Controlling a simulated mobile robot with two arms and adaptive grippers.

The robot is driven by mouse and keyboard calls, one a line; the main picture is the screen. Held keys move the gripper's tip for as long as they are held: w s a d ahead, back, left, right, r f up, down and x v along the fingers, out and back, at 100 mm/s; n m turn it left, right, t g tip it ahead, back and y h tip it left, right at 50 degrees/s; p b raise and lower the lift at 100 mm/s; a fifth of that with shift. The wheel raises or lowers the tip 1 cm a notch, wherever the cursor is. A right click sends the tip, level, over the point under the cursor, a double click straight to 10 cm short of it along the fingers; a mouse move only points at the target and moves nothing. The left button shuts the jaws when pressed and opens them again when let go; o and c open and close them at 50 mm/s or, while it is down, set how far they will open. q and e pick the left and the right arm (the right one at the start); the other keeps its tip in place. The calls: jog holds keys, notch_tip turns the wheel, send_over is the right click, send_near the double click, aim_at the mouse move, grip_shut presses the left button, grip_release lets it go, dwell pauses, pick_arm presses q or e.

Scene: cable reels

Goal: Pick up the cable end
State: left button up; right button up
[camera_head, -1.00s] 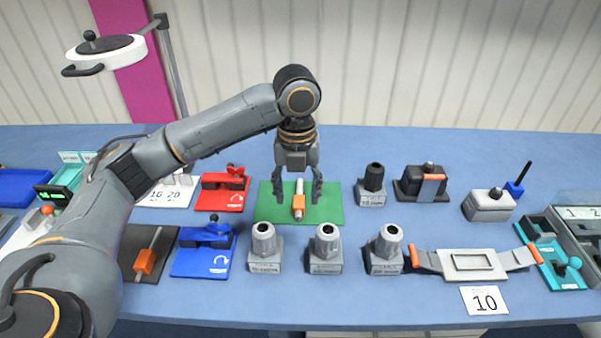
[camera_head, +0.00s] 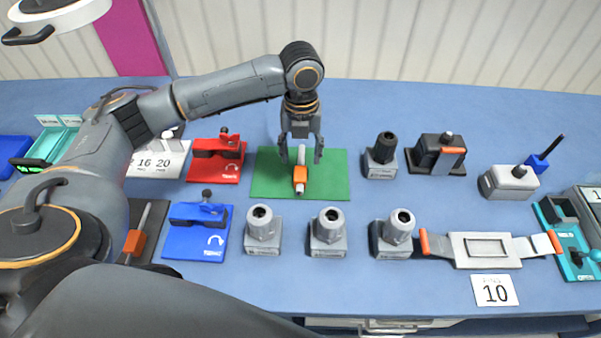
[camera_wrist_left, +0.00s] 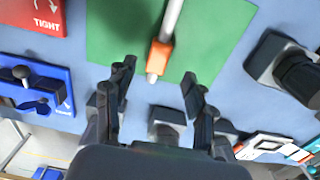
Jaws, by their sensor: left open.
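The cable end, a pale grey rod with an orange block (camera_head: 300,174), lies on a green mat (camera_head: 335,177) mid-table. My left gripper (camera_head: 301,158) points down over the mat, fingers open on either side of the rod in the head view. In the left wrist view, the cable end's orange block (camera_wrist_left: 159,56) lies beyond the open left fingertips (camera_wrist_left: 158,72), roughly centred between them, with nothing gripped. The gap in height is hard to judge. My right gripper is not in view.
A similar rod with an orange block (camera_head: 134,242) lies on a dark mat at left. Red (camera_head: 216,160) and blue (camera_head: 197,230) clamp stations stand left of the green mat. Several grey connector blocks stand in front, one (camera_head: 327,232) nearest. A black-topped block (camera_head: 381,157) stands right.

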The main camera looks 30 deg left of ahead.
aim_at(300, 172)
pick_arm(q)
jog(key=shift+f, duration=0.25)
notch_tip(300, 172, down, 4)
jog(key=shift+s+f+p, duration=0.1)
jog(key=shift+f+p, duration=0.05)
jog(key=shift+p, duration=0.7)
jog(key=shift+f, duration=0.35)
jog(key=shift+c, duration=0.8)
grip_shut()
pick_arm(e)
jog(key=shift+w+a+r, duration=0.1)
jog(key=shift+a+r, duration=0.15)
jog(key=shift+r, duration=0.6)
